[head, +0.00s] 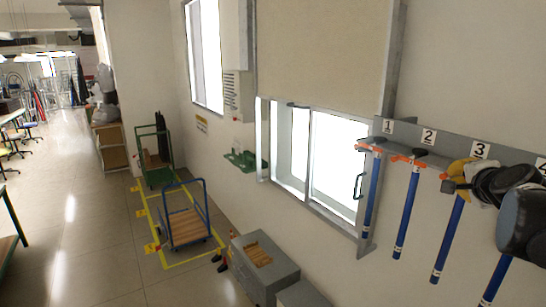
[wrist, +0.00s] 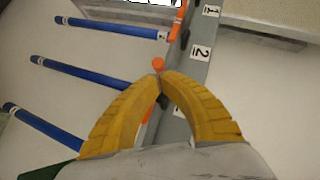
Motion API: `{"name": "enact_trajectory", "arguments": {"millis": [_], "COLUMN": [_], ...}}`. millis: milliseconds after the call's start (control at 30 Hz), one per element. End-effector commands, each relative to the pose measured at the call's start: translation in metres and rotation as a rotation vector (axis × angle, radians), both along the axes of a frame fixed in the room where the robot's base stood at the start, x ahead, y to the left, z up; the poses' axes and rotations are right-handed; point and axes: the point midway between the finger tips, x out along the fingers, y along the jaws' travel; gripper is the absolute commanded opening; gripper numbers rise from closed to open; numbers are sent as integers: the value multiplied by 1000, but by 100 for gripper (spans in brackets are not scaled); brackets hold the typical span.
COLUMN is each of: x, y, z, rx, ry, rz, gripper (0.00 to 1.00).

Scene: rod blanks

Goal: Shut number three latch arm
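My gripper (head: 453,181) has yellow fingers and is at the number three station of the wall rack, just below the "3" label (head: 480,150). In the wrist view its curved fingers (wrist: 158,75) meet at the tips, with nothing clearly held between them. An orange knob (wrist: 158,64) shows just beyond the tips; I cannot tell whether they touch it. The number three blue rod (head: 447,240) hangs down below my gripper. The number three latch arm is mostly hidden by my fingers, so its position is unclear.
The grey rail (head: 402,131) runs along the wall. Blue rods one (head: 372,195) and two (head: 407,215) hang left of my gripper, with orange latch parts above. My arm covers the top of rod four (head: 496,280). Grey cabinets (head: 262,270) stand below the window.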

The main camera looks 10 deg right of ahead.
Motion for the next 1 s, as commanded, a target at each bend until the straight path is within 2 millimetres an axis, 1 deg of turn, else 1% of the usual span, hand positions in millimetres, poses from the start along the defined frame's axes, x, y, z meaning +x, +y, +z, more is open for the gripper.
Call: {"name": "enact_trajectory", "arguments": {"millis": [33,67,433,1000], "x": [2,2,2,3], "y": [1,1,1,0], "z": [-8,-9,-6,15], "rx": [0,0,1,1], "ry": [1,0,0,0], "rz": [1,1,0,1], "gripper": [0,0,0,0]}}
